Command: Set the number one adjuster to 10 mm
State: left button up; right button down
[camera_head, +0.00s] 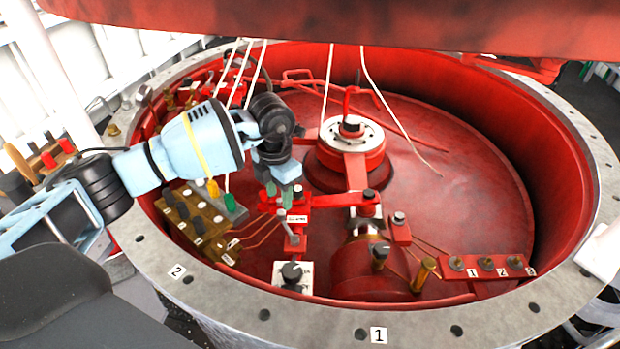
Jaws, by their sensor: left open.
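A red block (487,277) at the lower right inside the drum carries knobs and small number labels. The knob by the label 1 (456,263) is at its left end. I cannot tell whether this is the number one adjuster, and no millimetre reading is legible. My left gripper (280,193) is in the middle left of the drum, pointing down with its green-tipped jaws apart. It is just above a small red fixture with a white label (297,219); I cannot tell whether they touch. No object shows between the jaws. My right gripper is out of view.
A round red hub with a white ring (352,135) stands at the centre. A brass block with dark knobs (198,220) is left of my gripper. A black knob on a white plate (292,272) is below. The grey flange (230,305) surrounds everything; white cords hang from above.

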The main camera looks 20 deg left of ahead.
aim_at(292, 270)
jog(key=k, duration=1)
